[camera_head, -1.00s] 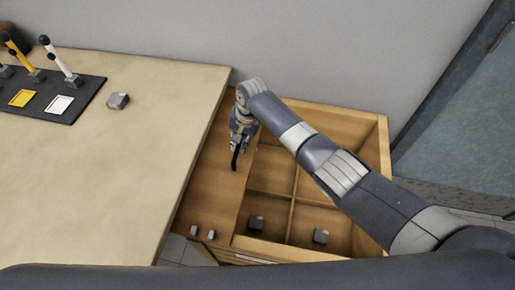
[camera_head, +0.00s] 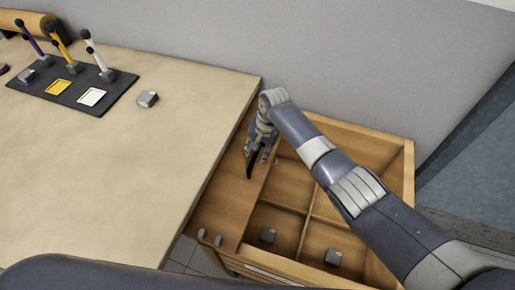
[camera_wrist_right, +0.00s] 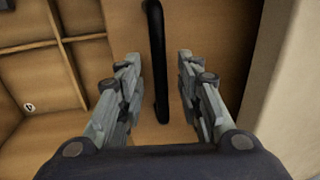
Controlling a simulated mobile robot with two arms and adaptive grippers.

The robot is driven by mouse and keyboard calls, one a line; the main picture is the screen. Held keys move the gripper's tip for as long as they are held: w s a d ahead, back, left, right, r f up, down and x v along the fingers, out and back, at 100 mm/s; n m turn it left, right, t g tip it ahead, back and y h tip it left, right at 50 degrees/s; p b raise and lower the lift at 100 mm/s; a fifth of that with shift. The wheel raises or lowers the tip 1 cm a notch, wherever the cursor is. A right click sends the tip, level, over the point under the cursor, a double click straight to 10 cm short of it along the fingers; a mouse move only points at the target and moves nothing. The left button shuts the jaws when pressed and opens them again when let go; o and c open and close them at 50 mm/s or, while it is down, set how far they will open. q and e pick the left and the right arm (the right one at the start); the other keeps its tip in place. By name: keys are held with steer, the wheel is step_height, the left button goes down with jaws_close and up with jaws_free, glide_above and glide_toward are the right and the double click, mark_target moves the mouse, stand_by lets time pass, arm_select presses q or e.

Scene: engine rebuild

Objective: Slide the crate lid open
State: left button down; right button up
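The wooden crate (camera_head: 409,185) stands right of the table, with its divided compartments uncovered. Its flat wooden lid (camera_head: 225,195) lies at the crate's left side, along the table edge. A black upright bar handle (camera_head: 250,164) is on the lid; it also shows in the wrist view (camera_wrist_right: 157,70). My right gripper (camera_head: 258,154) is at the handle. In the wrist view its two fingers (camera_wrist_right: 157,58) are apart, with the handle between them, nearer the left finger and with gaps on both sides. My left gripper is out of view.
The table (camera_head: 150,150) holds a black tray (camera_head: 118,95) with coloured levers and a loose grey block (camera_head: 148,98).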

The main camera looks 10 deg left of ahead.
step_height(320, 180, up, 12)
steer(key=d, duration=0.2)
steer(key=shift+s+d, duration=0.15)
steer(key=shift+s, duration=0.15)
steer(key=shift+f, duration=0.15)
stand_by(0.3)
